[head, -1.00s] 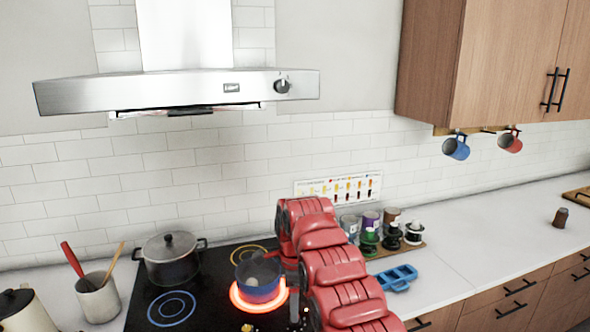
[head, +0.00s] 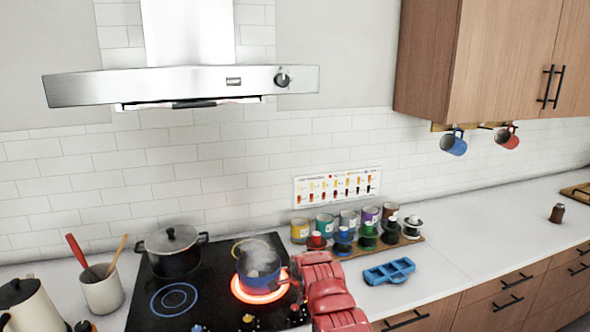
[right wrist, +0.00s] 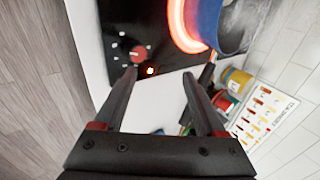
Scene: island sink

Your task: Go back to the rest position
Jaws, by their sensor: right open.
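My right arm comes up from the bottom of the head view, in front of the stove's right edge; its gripper is hidden there. In the right wrist view my right gripper (right wrist: 160,82) is open, with nothing between its fingers. It is in front of the stove's edge, near a red knob (right wrist: 138,54). A blue pot (head: 260,265) stands on a glowing red burner (head: 240,290), with faint steam above it. The pot (right wrist: 208,22) shows in part at the top of the right wrist view. My left gripper is not in view.
A lidded pot (head: 172,250) stands at the stove's back left. A utensil crock (head: 102,290) and a kettle (head: 30,305) are at left. Several coloured jars (head: 325,224) stand by the wall.

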